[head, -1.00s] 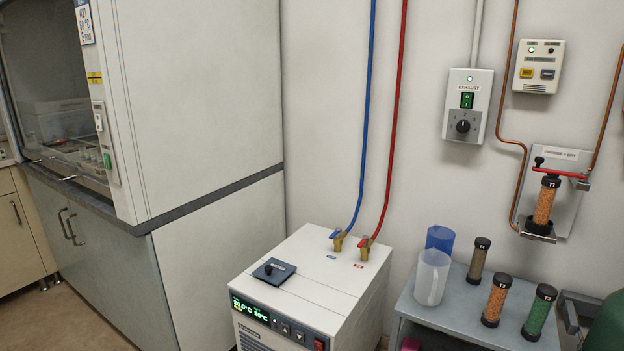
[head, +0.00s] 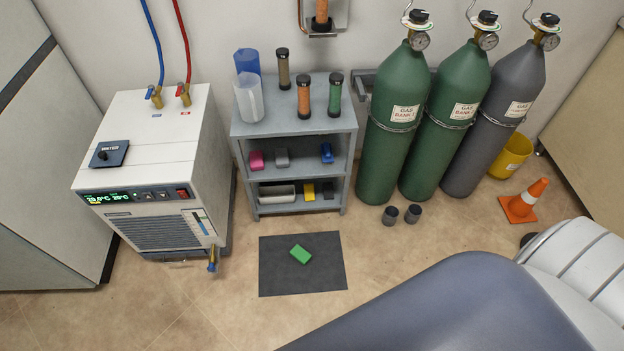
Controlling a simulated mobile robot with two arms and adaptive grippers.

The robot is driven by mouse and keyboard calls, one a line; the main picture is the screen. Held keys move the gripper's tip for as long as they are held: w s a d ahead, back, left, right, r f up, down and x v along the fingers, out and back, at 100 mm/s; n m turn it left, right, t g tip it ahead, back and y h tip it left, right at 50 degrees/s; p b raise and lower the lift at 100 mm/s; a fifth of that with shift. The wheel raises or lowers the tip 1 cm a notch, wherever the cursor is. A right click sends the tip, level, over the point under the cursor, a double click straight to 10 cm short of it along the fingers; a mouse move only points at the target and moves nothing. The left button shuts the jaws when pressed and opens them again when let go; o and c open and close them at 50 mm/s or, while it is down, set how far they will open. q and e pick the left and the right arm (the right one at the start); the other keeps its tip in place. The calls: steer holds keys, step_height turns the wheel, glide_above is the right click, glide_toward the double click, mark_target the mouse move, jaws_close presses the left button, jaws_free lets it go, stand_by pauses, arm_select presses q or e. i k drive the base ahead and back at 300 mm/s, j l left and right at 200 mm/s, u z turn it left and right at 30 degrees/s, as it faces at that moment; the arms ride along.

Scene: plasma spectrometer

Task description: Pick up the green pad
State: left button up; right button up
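The green pad (head: 300,254) is a small bright green block. It lies slightly turned on a dark grey mat (head: 275,279) on the floor, in front of the grey shelf unit. Nothing covers it. Neither of my grippers shows in the head view. A large blue-grey and white arm of mine fills the lower right, to the right of the mat and apart from the pad in the picture.
The shelf unit (head: 293,127) holds jugs, tubes and small coloured blocks. A white chiller (head: 150,160) stands left. Gas cylinders (head: 395,120), two small dark cups (head: 401,215) and an orange cone (head: 524,201) are right. Floor around the mat's left side is clear.

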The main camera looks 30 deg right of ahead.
mark_target(298, 252)
steer(key=k+j+z, duration=0.1)
steer(key=z, duration=0.25)
steer(key=k+z, duration=0.2)
steer(key=z, duration=0.15)
